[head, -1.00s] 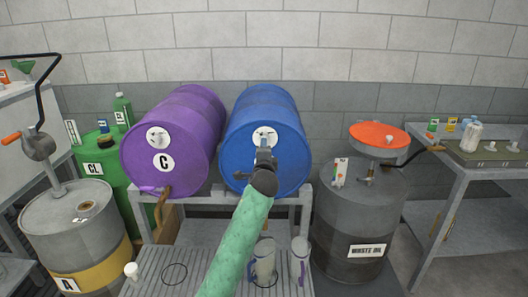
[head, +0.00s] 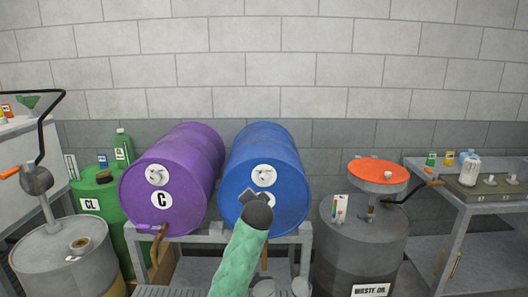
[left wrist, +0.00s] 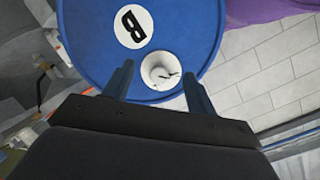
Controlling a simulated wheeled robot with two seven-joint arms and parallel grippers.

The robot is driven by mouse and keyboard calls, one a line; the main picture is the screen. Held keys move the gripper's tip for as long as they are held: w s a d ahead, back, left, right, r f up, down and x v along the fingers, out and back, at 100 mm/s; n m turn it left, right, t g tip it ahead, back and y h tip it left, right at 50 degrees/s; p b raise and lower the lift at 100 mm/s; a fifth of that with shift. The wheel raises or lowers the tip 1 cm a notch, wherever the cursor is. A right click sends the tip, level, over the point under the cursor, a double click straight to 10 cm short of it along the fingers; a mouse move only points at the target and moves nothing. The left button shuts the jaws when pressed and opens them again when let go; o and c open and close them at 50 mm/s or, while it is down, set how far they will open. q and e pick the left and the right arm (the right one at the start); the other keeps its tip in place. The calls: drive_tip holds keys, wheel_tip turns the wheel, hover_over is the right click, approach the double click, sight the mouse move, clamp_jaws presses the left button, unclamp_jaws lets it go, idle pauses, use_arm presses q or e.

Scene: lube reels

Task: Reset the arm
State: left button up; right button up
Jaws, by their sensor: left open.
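My left arm (head: 241,258), in a green sleeve, comes in from the bottom of the head view. Its gripper (head: 254,191) is in front of the lower face of the blue drum (head: 265,150). The left wrist view shows the gripper (left wrist: 158,76) open with nothing between its two fingers. Beyond the fingers are the blue drum's face (left wrist: 90,45), its label B (left wrist: 133,26) and a white round fitting (left wrist: 160,70). The gripper appears apart from the fitting. In the head view the arm hides the label. My right gripper is not in view.
A purple drum (head: 177,168) lies beside the blue one on a grey rack (head: 205,230). A grey drum with a crank pump (head: 37,180) stands at left. The waste oil drum (head: 362,240) with an orange funnel (head: 378,172) stands at right. A bench (head: 440,190) is farther right.

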use_arm(q)
drive_tip(key=s+a+f+n+g, duration=0.2)
drive_tip(key=s+a+f+g, duration=0.2)
drive_tip(key=s+f, duration=0.9)
drive_tip(key=s+a+f+n+g+h, duration=0.1)
drive_tip(key=s+a+f+g, duration=0.3)
drive_tip(key=s+f, duration=0.9)
drive_tip(key=s+a+f+n+g+h, duration=0.1)
drive_tip(key=s+a+f+n+g, duration=0.2)
drive_tip(key=s+f, duration=1)
drive_tip(key=s+a+g, duration=0.2)
drive_tip(key=s, duration=1.7)
drive_tip(key=shift+n, duration=0.4)
